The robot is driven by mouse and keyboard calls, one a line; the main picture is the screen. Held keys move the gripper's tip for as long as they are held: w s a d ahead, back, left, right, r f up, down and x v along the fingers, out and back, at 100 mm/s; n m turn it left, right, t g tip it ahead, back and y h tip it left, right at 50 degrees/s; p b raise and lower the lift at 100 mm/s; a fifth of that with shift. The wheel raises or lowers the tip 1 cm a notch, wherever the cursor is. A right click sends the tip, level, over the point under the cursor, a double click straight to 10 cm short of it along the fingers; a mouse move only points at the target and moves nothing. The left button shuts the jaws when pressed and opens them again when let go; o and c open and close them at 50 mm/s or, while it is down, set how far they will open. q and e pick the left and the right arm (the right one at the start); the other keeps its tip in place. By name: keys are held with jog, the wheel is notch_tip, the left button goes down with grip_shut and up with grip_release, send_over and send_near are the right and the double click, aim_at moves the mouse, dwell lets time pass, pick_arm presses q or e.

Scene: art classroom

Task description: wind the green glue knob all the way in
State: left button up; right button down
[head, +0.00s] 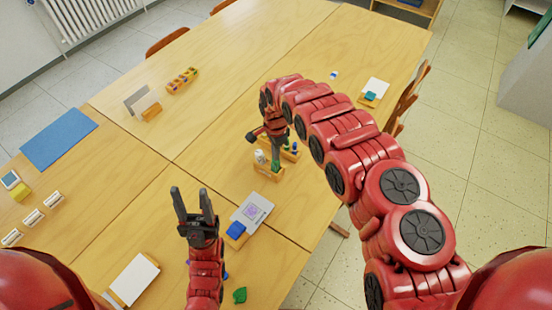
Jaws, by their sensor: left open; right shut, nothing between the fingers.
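A small wooden holder (267,172) stands on the table near the centre of the head view. In it are a white bottle-like item (260,156) and a green stick-like item (275,164), which seems to be the green glue. Its knob is too small to make out. My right gripper (275,152) reaches down from above, shut and empty, right at the green item. I cannot tell whether it touches. My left gripper (191,191) is open and empty, pointing up the picture over the table, apart from the holder and to its lower left.
A grey card with a blue block (236,229) lies between the grippers. A green piece (240,295) lies near the bottom.

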jog(key=shift+f, duration=0.25)
jog(key=shift+r, duration=0.25)
jog(key=shift+r, duration=0.35)
grip_release()
dwell(0.4)
dwell(0.5)
